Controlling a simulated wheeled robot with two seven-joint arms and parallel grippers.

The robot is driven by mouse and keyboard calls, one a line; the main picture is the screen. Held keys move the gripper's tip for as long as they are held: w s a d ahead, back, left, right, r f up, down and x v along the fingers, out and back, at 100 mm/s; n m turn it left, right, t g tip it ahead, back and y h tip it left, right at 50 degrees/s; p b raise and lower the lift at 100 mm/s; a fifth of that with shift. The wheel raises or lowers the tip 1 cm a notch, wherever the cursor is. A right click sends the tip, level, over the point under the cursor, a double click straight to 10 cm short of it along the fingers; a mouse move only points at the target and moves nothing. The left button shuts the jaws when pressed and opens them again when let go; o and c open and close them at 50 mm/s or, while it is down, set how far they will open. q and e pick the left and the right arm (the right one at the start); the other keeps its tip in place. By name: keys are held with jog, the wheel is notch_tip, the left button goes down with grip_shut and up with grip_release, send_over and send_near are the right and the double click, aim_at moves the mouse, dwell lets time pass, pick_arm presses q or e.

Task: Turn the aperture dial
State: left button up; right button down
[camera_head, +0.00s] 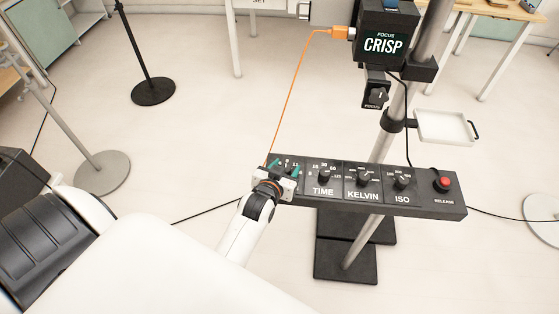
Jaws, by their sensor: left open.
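A black control panel (452,208) is mounted on a grey pole, with dials marked TIME (324,177), KELVIN (362,179) and ISO (402,182). The panel's leftmost section, with small white numbers above it, is largely covered by my left gripper (283,168). I cannot tell whether the fingers touch the dial. My right gripper is not in view.
A red RELEASE button (444,182) is at the panel's right end. Above are a box reading FOCUS CRISP (384,46), a FOCUS knob (376,96) and a small white tray (443,127). An orange cable (290,90) runs from the box down towards my left gripper.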

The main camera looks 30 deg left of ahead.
pick_arm(q)
jog(key=b+v, duration=0.1)
jog(key=v, duration=1)
jog(key=shift+s, duration=0.2)
jog(key=shift+d, duration=0.15)
